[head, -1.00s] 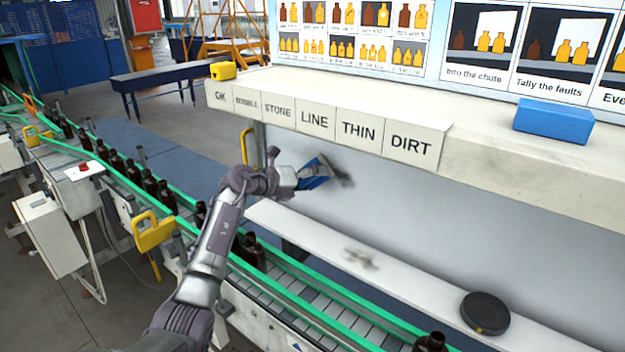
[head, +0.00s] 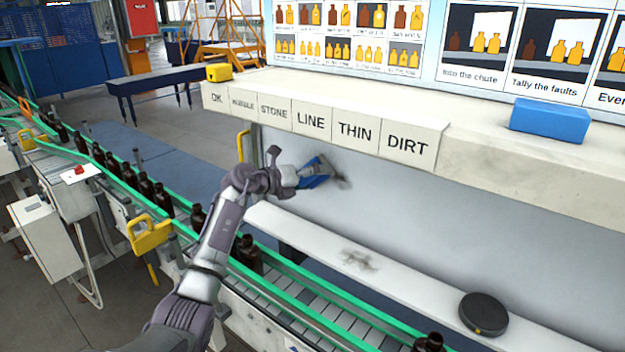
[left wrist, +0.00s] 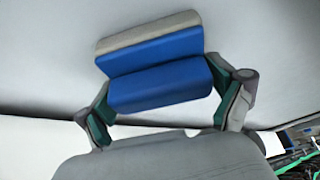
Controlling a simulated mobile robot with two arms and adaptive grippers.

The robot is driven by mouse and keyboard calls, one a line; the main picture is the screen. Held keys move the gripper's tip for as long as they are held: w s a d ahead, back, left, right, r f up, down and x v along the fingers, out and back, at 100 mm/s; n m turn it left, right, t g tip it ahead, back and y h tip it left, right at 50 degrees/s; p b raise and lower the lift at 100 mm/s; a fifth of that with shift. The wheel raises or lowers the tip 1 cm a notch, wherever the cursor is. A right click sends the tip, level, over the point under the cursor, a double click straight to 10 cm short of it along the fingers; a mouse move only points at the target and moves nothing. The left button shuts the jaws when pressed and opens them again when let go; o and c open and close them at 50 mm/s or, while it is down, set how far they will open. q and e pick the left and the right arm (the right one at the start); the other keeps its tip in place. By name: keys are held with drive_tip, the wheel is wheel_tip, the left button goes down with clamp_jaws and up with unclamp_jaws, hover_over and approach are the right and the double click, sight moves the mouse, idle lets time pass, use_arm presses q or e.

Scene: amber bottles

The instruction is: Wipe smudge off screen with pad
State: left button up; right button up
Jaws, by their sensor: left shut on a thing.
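The screen (head: 420,215) is a pale upright panel under the shelf. A dark smudge (head: 341,172) shows on it just right of my left gripper (head: 306,174). My left gripper is shut on a blue pad (head: 316,182), holding it at the screen. In the left wrist view the blue pad (left wrist: 158,82) with its grey-beige face (left wrist: 148,32) sits between the two fingers (left wrist: 168,98), and the pale screen fills the background. The smudge cannot be made out there. Whether the pad touches the screen is hard to tell. My right gripper is not in view.
A narrow white ledge (head: 405,283) runs below the screen, with a grey mark (head: 358,259) and a round black object (head: 484,313). A conveyor with brown bottles (head: 147,188) passes at left. The shelf (head: 470,145) above holds a blue block (head: 550,120) and a yellow block (head: 219,72).

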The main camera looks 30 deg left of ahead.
sight(361, 190)
use_arm(q)
drive_tip(key=d+p, duration=0.2)
drive_tip(key=d, duration=0.1)
drive_tip(key=shift+s+d+r+p, duration=0.1)
drive_tip(key=shift+s+d+p, duration=0.15)
drive_tip(key=shift+d+p, duration=0.15)
drive_tip(key=d+p, duration=0.2)
drive_tip(key=d, duration=0.1)
drive_tip(key=shift+d+p, duration=0.2)
drive_tip(key=shift+p, duration=0.15)
drive_tip(key=shift+d, duration=0.4)
drive_tip(key=shift+s+d, duration=0.15)
drive_tip(key=shift+d, duration=1.4)
